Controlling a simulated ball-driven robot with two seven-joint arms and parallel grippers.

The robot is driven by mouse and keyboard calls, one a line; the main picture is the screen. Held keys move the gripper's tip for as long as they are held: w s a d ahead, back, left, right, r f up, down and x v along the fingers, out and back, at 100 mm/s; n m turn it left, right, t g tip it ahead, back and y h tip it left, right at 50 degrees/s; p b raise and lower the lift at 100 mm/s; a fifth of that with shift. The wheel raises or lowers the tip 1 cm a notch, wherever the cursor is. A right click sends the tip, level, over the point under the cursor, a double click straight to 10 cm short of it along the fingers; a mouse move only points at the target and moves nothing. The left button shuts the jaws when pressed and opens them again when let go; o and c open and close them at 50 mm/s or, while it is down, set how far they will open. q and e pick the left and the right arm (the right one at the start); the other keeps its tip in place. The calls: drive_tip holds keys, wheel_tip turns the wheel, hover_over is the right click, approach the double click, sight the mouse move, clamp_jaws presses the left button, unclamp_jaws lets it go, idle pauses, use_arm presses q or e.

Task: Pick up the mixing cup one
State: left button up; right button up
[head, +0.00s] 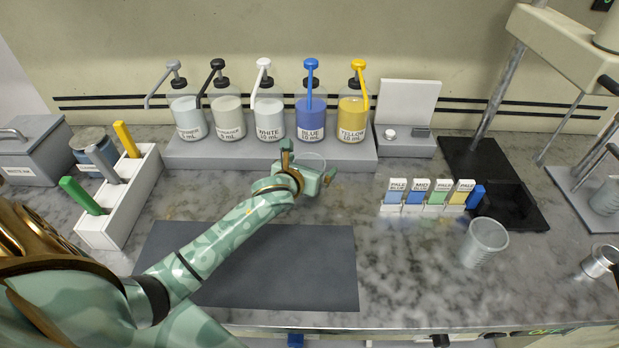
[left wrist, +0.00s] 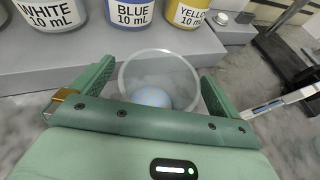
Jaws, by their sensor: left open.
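A clear cup (head: 313,158) stands in front of the pump bottles near the blue one, mostly hidden by my left gripper in the head view. In the left wrist view the cup (left wrist: 160,62) shows its round rim and some pale bluish-white content at the bottom. My left gripper (head: 308,165) is open, with one finger on each side of this cup; whether they touch it I cannot tell. A second translucent cup (head: 484,243) stands on the right of the counter. No label tells which is mixing cup one. My right gripper is not in view.
Several pump bottles stand on a grey raised base (head: 210,156) behind the cup. A dark mat (head: 290,270) lies in front, under my arm. A white holder (head: 125,205) stands left, and colour cards (head: 428,195) stand right. Open counter lies around the second cup.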

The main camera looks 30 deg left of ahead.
use_arm(q)
drive_tip(key=c, duration=1.2)
